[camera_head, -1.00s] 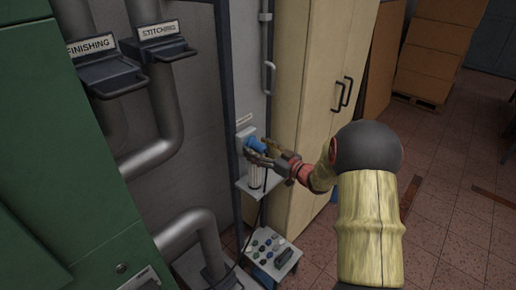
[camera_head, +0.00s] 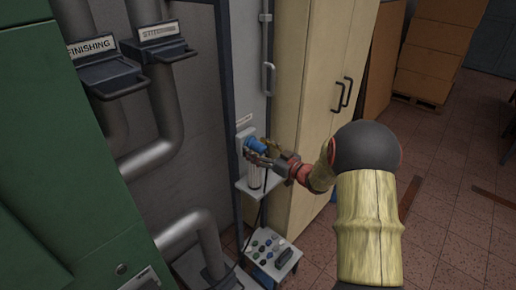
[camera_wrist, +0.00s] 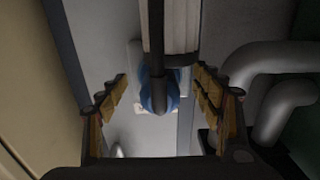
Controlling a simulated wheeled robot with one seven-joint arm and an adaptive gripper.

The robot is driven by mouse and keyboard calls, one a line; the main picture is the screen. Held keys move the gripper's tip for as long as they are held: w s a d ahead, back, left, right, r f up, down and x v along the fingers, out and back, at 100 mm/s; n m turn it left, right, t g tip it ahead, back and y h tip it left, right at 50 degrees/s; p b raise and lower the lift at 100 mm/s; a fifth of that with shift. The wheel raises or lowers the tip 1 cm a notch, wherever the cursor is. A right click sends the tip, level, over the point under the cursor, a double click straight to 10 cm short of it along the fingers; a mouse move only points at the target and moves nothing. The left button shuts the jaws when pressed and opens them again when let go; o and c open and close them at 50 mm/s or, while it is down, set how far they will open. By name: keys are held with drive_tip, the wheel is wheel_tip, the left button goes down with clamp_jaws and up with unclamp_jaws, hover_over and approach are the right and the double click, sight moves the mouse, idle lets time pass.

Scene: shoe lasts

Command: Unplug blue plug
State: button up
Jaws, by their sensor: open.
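The blue plug (camera_head: 256,146) sits at the socket box (camera_head: 243,135) on the wall panel beside the cream cabinet. In the wrist view the blue plug (camera_wrist: 158,92) shows between my fingers, partly hidden behind a dark cable and a pale ribbed cylinder. My gripper (camera_head: 262,152) is at the plug from the right. In the wrist view my gripper (camera_wrist: 162,95) is open, with one finger on each side of the plug and a visible gap to both. A dark cable (camera_head: 262,210) hangs down below the plug.
A control box with several buttons (camera_head: 270,250) stands lower down. The cream cabinet (camera_head: 307,100) is close on the right; grey pipes (camera_head: 160,155) are on the left.

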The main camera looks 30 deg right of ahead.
drive_tip(key=shift+c, duration=0.5)
clamp_jaws()
idle(1.0)
drive_tip(key=shift+s, duration=0.15)
drive_tip(key=shift+p+v, duration=0.75)
drive_tip(key=shift+v, duration=2.15)
